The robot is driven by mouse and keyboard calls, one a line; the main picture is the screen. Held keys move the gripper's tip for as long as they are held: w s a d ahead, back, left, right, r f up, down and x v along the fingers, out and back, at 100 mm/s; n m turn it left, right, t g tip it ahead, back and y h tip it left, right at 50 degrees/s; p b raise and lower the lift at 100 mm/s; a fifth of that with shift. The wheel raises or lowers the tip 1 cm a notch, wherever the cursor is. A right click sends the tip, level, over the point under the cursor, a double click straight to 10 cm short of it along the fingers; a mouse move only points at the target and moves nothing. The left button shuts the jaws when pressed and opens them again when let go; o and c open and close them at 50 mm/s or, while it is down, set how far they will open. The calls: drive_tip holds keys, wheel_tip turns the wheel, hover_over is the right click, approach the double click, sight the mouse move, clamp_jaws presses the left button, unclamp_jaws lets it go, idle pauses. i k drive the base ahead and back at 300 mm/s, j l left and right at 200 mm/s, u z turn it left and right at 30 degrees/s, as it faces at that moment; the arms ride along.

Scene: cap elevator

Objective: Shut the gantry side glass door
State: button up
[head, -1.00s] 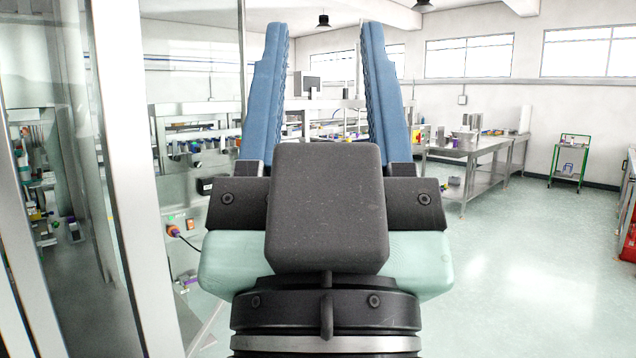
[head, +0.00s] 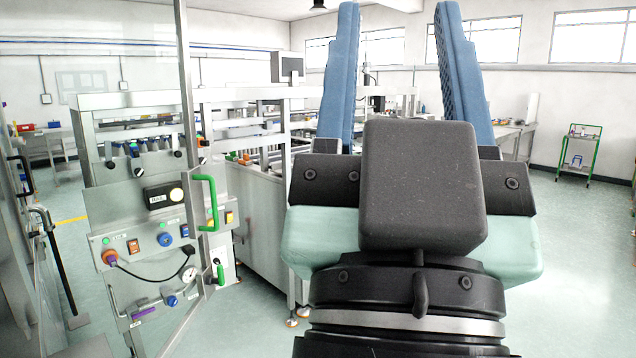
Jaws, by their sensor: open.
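A glass door with a slim metal frame post (head: 187,110) stands left of centre in the head view. A green handle (head: 211,203) is fixed on this post. The glass is clear and hard to make out, so I cannot tell exactly how far the door stands open. My gripper (head: 398,15) is open and empty, its two blue fingers pointing up and away from me. It is to the right of the door and handle in the picture, with no visible contact. My gripper body hides part of the machine behind it.
A control panel (head: 130,215) with buttons, a gauge and a cable shows at the left. A metal-framed machine (head: 262,215) stands behind the door post. A green trolley (head: 578,155) is at the far right. Open floor (head: 575,265) lies at the right.

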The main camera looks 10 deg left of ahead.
sight(192, 178)
drive_tip(key=i+u, duration=0.1)
drive_tip(key=i, duration=0.45)
drive_tip(key=i+l+u, duration=0.15)
drive_tip(key=i, duration=0.4)
drive_tip(key=i+l+u, duration=0.1)
drive_tip(key=i, duration=0.5)
drive_tip(key=i+u, duration=0.35)
drive_tip(key=i+j+u, duration=0.1)
drive_tip(key=u, duration=0.2)
drive_tip(key=i, duration=0.05)
